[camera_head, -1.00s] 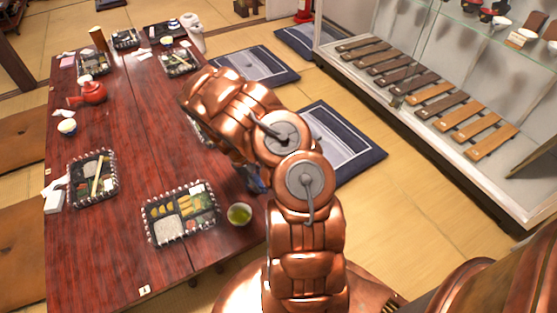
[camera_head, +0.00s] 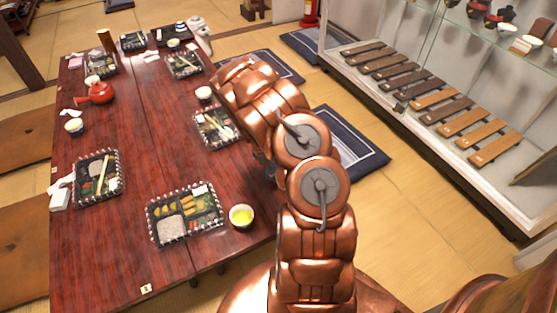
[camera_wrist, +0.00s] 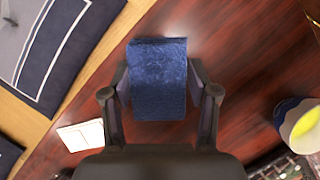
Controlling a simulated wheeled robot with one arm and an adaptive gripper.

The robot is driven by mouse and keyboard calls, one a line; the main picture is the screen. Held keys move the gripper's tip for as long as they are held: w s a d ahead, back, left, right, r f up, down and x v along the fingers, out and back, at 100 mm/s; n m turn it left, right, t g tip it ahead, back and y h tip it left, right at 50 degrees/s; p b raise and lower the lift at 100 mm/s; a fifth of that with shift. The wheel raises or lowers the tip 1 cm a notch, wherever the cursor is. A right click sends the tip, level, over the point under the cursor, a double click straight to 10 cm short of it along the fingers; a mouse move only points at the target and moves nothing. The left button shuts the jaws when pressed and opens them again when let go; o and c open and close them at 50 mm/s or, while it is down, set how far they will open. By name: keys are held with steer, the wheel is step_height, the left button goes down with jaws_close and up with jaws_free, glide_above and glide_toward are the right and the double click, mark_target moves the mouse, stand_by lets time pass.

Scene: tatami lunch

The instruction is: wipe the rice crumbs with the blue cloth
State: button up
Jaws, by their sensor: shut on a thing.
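The blue cloth (camera_wrist: 158,75) is a folded, dark blue textured piece between the two fingers of my gripper (camera_wrist: 160,98) in the wrist view. The fingers are shut on its sides. The cloth is over the dark red wooden table (camera_wrist: 235,50); I cannot tell whether it touches the top. In the head view my copper arm mostly hides the gripper and cloth at the table's right side. I cannot make out any rice crumbs in either view.
A cup of green tea (camera_head: 241,216) stands beside a bento tray (camera_head: 187,213) near the table's front right. Another tray (camera_head: 216,127) lies left of my arm. A small white folded item (camera_wrist: 82,135) lies near the table edge. A glass display case (camera_head: 440,130) stands right.

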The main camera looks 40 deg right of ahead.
steer(key=shift+r+p, duration=1.4)
steer(key=shift+r, duration=1.2)
